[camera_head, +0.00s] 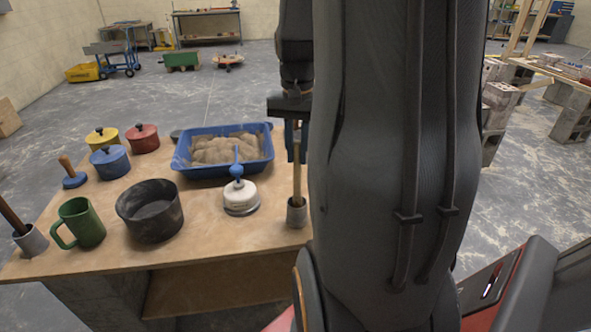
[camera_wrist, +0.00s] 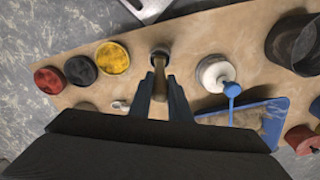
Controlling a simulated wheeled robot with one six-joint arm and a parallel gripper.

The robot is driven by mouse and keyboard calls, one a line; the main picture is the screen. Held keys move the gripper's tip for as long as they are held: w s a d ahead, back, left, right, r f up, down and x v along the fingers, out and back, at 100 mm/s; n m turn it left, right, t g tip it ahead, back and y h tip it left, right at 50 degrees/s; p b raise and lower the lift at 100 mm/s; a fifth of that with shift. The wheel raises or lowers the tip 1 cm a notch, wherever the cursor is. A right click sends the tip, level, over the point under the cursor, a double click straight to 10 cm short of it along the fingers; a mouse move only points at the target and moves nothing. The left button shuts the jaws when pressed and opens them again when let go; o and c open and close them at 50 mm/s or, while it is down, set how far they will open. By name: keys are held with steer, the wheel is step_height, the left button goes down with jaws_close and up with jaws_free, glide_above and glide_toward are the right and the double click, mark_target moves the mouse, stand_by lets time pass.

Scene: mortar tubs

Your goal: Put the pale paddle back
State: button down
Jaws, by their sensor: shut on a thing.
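The pale paddle (camera_head: 297,170) is a light wooden stick, standing about upright on the right side of the bench in the head view. Its lower end meets the mouth of a small grey cup (camera_head: 297,213) and appears to be inside it. My gripper (camera_head: 297,122) is shut on the paddle's upper part. In the wrist view my gripper's fingers (camera_wrist: 160,88) lie on either side of the paddle (camera_wrist: 159,70), with the grey cup (camera_wrist: 160,50) just beyond. The paddle's bottom is hidden in the cup.
A white canister with a blue lever (camera_head: 240,198) stands left of the cup, before a blue tub of mortar (camera_head: 182,160). A black tub (camera_head: 150,212), green mug (camera_head: 84,224) and dark-handled stick in a grey cup (camera_head: 30,240) stand farther left. Red, black and yellow discs (camera_wrist: 113,58) show in the wrist view.

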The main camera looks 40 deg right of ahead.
steer(key=shift+f+p, duration=0.35)
steer(key=shift+f, duration=1.9)
steer(key=c, duration=1.7)
jaws_free()
steer(key=shift+o, duration=0.3)
step_height(320, 180, up, 12)
steer(key=shift+r+b, duration=0.1)
steer(key=shift+b, duration=1.15)
steer(key=a+f+n, duration=0.3)
steer(key=a+f, duration=0.2)
steer(key=a, duration=0.3)
steer(key=s+a+f+n, duration=0.1)
steer(key=a+f+n, duration=0.3)
steer(key=a, duration=0.4)
steer(key=s+a+f+n+t, duration=0.1)
steer(key=a+f+n, duration=0.2)
steer(key=a+f, duration=0.3)
steer(key=shift+s+a+n, duration=0.15)
steer(key=shift+a+n, duration=0.25)
steer(key=shift+a, duration=0.65)
